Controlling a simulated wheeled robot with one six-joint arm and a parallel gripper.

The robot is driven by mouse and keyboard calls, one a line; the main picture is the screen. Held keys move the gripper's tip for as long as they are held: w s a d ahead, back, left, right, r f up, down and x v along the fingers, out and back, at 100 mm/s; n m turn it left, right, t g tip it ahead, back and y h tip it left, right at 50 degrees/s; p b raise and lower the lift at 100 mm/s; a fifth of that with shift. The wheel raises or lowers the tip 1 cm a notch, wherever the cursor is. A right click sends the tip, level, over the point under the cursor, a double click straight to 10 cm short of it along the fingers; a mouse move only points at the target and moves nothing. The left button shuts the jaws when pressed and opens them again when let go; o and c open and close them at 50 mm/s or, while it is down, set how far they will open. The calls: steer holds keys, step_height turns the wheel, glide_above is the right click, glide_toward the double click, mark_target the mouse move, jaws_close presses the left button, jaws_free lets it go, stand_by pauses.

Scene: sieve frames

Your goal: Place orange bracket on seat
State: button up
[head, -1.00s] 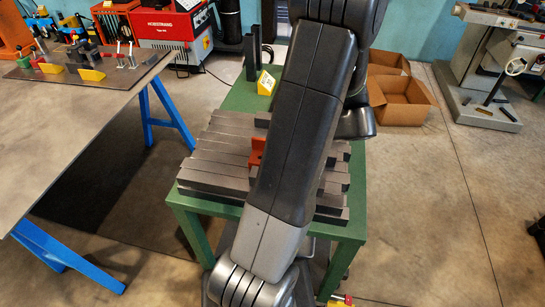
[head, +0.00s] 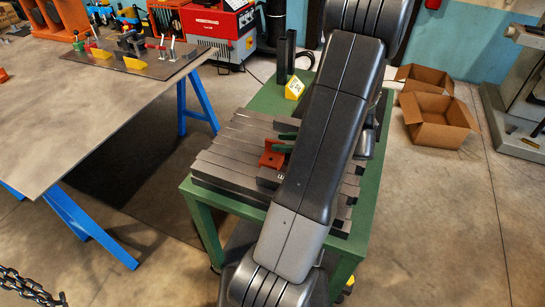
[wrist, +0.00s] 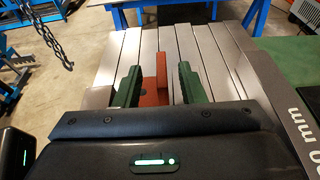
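The orange bracket (head: 270,159) stands on the grey slatted top of the green bench, partly behind my arm in the head view. In the wrist view the bracket (wrist: 155,88) shows its upright part and a lower orange part between my fingers. My gripper (wrist: 159,72) has two green fingers, one on each side of the bracket, with gaps visible on both sides. It is open. In the head view the green fingers of my gripper (head: 285,142) show just above and right of the bracket. I cannot make out a seat for certain.
The green bench (head: 205,205) carries grey slats (head: 225,165), a yellow block (head: 294,88) and dark uprights. A large grey table (head: 90,120) on blue trestles stands left, with clamps and a small orange piece (head: 3,75). Cardboard boxes (head: 437,122) lie right. A chain (head: 28,288) hangs lower left.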

mark_target(277, 142)
steer(key=p+x, duration=0.1)
steer(key=x, duration=0.4)
steer(key=shift+w+f, duration=0.1)
steer(key=shift+f, duration=0.1)
jaws_close()
